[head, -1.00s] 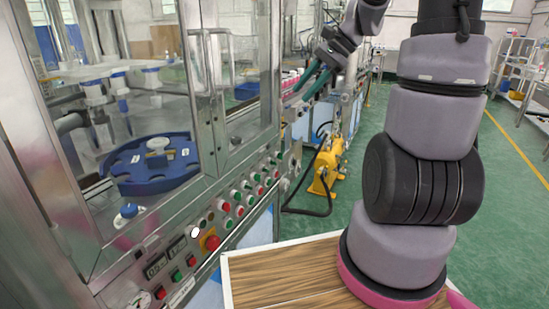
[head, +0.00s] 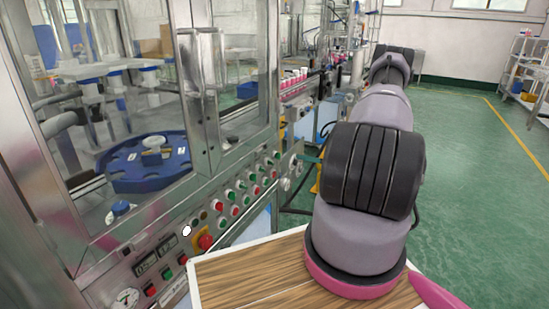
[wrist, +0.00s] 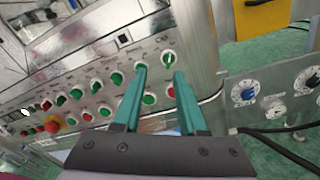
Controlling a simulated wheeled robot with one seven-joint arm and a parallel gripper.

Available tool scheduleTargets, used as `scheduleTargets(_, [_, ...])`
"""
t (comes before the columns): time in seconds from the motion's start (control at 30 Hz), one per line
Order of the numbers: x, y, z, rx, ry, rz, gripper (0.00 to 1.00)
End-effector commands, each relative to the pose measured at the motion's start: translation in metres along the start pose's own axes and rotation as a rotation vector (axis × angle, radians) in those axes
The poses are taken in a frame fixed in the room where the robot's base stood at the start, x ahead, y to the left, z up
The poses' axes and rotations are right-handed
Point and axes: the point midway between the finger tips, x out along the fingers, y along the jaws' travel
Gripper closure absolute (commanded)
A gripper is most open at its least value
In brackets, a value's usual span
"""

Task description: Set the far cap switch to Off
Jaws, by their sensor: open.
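The control panel has a row of round green selector switches. The farthest one, a green switch with a white lever (wrist: 169,58), is at the panel's far end and also shows small in the head view (head: 276,154). Its lever looks near upright; its label is unreadable. My gripper (wrist: 160,74) is open and empty, its two teal fingers pointing at the panel. The switch appears just beyond the fingertips, between them and slightly toward the right finger; I see no contact. In the head view my arm hides most of the gripper.
More green switches and red lamps (wrist: 170,91) line the panel, with a red emergency button (head: 205,242) at the near end. Green floor is open at right.

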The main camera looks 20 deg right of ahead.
Motion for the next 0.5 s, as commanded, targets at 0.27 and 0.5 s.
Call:
scheduleTargets(0.27, [-0.002, -0.017, -0.018, 0.057, -0.055, -0.048, 0.59])
scheduleTargets(0.5, [0.041, -0.018, -0.016, 0.055, -0.052, -0.044, 0.59])
